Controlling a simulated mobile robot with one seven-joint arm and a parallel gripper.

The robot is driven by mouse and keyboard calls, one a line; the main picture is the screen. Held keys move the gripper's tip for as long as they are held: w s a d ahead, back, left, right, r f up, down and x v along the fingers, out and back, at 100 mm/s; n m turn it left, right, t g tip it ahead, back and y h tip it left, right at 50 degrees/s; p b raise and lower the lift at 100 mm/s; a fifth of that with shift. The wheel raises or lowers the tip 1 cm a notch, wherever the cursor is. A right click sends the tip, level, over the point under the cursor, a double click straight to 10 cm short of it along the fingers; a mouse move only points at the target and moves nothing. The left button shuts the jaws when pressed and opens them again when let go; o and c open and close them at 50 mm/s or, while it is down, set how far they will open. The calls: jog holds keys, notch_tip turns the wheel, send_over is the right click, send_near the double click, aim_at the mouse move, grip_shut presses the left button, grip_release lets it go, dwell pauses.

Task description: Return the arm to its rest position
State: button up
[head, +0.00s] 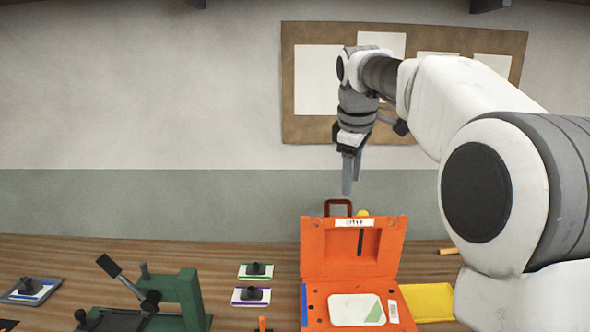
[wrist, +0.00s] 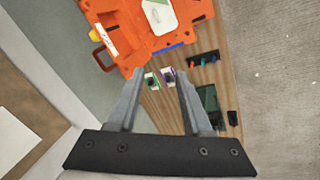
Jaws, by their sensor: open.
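My gripper (head: 348,172) hangs from my raised arm above the back of the table, in front of the wall and pinboard. In the wrist view my gripper (wrist: 158,86) has its two fingers spread apart with nothing between them but the distant table. An orange mould case (head: 313,262) stands open below it, with its lid up. A white plate with a green corner (head: 352,309) lies in the case. The case also shows at the top of the wrist view (wrist: 128,30). The gripper touches nothing.
A green lever press (head: 188,295) stands at the left. Two small cards with black knobs, one green-edged (head: 256,271) and one purple-edged (head: 251,296), lie beside the case. A yellow tray (head: 428,302) is at its right. A blue-grey tray (head: 30,291) sits far left. Air around the gripper is free.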

jog(key=s+d+f+m+t+b, duration=0.1)
jog(key=s+f+m, duration=0.15)
jog(key=s, duration=0.65)
jog(key=s+f+m+b, duration=0.15)
jog(key=s+m, duration=0.25)
jog(key=s, duration=0.5)
jog(key=s+d+f+m+t+b, duration=0.1)
jog(key=s+f+m, duration=0.4)
jog(key=s+f, duration=0.7)
jog(key=shift+s+d+f+y, duration=0.2)
jog(key=shift+s+y, duration=0.1)
jog(key=shift+s, duration=0.45)
jog(key=shift+d+m, duration=0.15)
jog(key=shift+m, duration=0.1)
